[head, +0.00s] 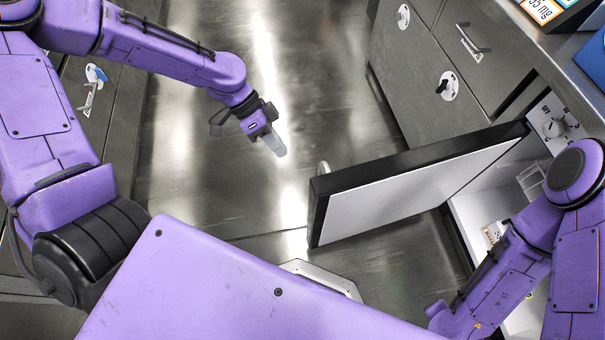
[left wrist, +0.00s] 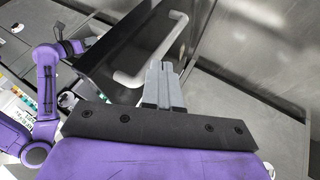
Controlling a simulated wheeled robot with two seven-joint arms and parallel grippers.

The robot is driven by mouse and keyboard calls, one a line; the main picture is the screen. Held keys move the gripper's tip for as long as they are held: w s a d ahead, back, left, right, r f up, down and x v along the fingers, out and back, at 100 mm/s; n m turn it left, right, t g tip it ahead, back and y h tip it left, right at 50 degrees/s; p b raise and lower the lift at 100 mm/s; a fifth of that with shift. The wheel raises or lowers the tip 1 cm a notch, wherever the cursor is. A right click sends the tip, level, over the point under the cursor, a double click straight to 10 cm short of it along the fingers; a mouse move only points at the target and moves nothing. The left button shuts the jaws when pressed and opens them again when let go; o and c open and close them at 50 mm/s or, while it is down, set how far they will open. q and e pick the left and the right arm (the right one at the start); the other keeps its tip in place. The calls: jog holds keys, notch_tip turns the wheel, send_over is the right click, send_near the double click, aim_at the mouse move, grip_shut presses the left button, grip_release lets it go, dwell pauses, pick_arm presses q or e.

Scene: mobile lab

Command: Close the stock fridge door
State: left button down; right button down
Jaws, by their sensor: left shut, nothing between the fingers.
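The stock fridge door (head: 415,185) stands wide open in the head view, swung out from the fridge on the right. It has a black edge and a white inner face. Its light handle (head: 322,168) shows at the free end. My left gripper (head: 277,146) is shut and empty, up and left of the door's free end and apart from it. In the left wrist view my left gripper (left wrist: 162,68) shows in front of the door's dark outer face (left wrist: 120,50) and its handle (left wrist: 155,60). My right arm is at the lower right of the head view, its fingertips hidden there.
The open fridge interior (head: 480,215) has a white lining and holds a small box (head: 493,233) and a clear bin (head: 531,178). Grey cabinets (head: 450,60) line the right, with a dial panel (head: 555,125) above the fridge. The metal floor (head: 220,170) between the cabinet rows is clear.

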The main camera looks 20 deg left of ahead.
pick_arm(q)
jog(key=s+d+f+b, duration=0.3)
jog(key=s+d+f, duration=0.1)
jog(key=d+f, duration=0.4)
jog(key=shift+d+b, duration=0.15)
jog(key=shift+b, duration=0.25)
jog(key=shift+s, duration=0.1)
